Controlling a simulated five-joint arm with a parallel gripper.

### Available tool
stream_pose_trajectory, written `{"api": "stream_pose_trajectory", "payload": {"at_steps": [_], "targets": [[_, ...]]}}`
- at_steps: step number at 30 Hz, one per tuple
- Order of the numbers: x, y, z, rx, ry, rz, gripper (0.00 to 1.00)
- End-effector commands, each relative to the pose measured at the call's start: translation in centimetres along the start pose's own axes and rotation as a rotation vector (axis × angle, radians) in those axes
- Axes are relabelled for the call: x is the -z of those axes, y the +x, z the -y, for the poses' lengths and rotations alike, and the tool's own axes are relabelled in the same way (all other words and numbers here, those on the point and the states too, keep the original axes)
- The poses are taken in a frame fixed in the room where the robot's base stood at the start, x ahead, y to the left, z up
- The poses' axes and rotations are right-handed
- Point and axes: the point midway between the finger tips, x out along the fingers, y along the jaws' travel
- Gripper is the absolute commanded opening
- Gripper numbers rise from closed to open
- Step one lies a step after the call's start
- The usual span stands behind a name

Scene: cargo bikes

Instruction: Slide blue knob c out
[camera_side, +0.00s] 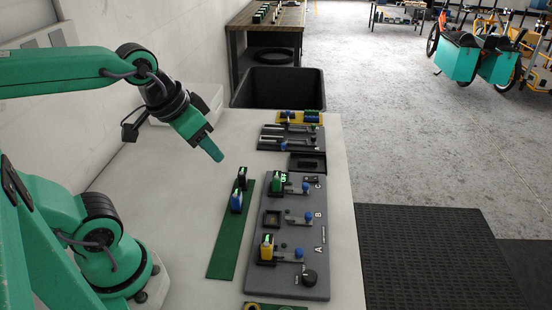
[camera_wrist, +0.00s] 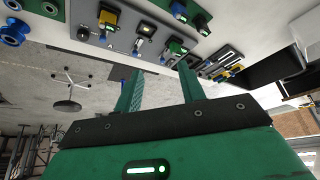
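Blue knob c (camera_side: 306,187) sits on a slider beside the letter C, at the far end of the grey panel (camera_side: 312,270). A green-and-white block (camera_side: 277,181) stands in the socket to its left. Blue knobs also show at B (camera_side: 308,217) and A (camera_side: 299,253). My gripper (camera_side: 216,154) hangs in the air left of the panel, well apart from knob c. In the wrist view my gripper's fingers (camera_wrist: 160,69) are spread with nothing between them. The panel (camera_wrist: 122,38) shows at the top there; knob c is hard to make out.
A yellow block (camera_side: 267,247) stands in the socket at A; the socket at B (camera_side: 272,218) looks empty. A green strip (camera_side: 224,248) left of the panel carries a blue block (camera_side: 236,201) and a black block (camera_side: 242,178). A black bin (camera_side: 278,88) stands behind the table.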

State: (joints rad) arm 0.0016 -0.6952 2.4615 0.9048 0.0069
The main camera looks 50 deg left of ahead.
Motion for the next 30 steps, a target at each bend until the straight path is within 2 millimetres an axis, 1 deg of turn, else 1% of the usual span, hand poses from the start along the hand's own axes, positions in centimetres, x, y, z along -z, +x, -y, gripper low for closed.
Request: {"api": "stream_pose_trajectory", "payload": {"at_steps": [7, 14, 23, 30], "targets": [[3.2, 1.1, -0.1, -0.003, 0.023, 0.065, 0.40], [6.8, 3.1, -0.3, -0.008, 0.051, 0.134, 0.40], [10.9, 7.0, -0.6, -0.016, 0.086, 0.224, 0.40], [13.6, 11.1, -0.9, -0.024, 0.115, 0.296, 0.40]]}}
